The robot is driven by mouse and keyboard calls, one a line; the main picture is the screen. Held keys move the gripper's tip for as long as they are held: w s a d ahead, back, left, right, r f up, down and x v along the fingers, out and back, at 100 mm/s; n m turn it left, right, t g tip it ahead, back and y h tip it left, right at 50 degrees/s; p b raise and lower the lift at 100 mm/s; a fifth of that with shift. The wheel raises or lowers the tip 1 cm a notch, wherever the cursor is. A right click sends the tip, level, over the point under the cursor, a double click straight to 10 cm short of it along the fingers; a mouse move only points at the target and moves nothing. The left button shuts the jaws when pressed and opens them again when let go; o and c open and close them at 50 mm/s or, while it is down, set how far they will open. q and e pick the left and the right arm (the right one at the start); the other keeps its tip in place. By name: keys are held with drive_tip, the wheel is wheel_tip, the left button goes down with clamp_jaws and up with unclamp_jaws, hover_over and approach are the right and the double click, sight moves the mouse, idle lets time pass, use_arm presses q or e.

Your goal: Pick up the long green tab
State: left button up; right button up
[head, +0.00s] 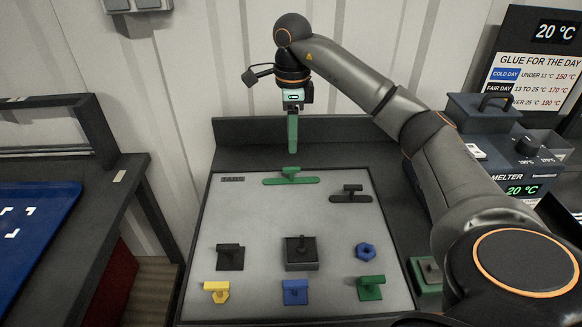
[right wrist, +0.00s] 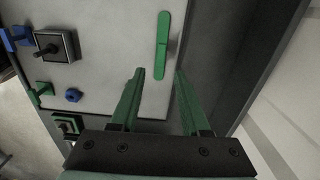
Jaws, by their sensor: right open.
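The long green tab (head: 305,181) lies flat near the back of the pale grey board, with a short green grip standing up at its middle. My right gripper (head: 293,151) is open and empty, pointing down above the tab, apart from it. In the right wrist view the long green tab (right wrist: 164,28) lies beyond the two open green fingers (right wrist: 159,73), roughly in line with the gap between them. My left gripper is in neither view.
The board (head: 265,215) also bears a dark tab (head: 351,195) close by on the right, a black block (head: 301,254), a blue hex piece (head: 366,251), and yellow, blue and green tabs in front. A raised ledge (head: 340,130) runs behind. The melter (head: 520,150) stands right.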

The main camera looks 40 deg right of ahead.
sight(291, 169)
wheel_tip(291, 169, down, 5)
drive_tip(key=shift+f, duration=0.15)
drive_tip(key=shift+w+f, duration=0.2)
drive_tip(key=shift+f, duration=2.55)
clamp_jaws()
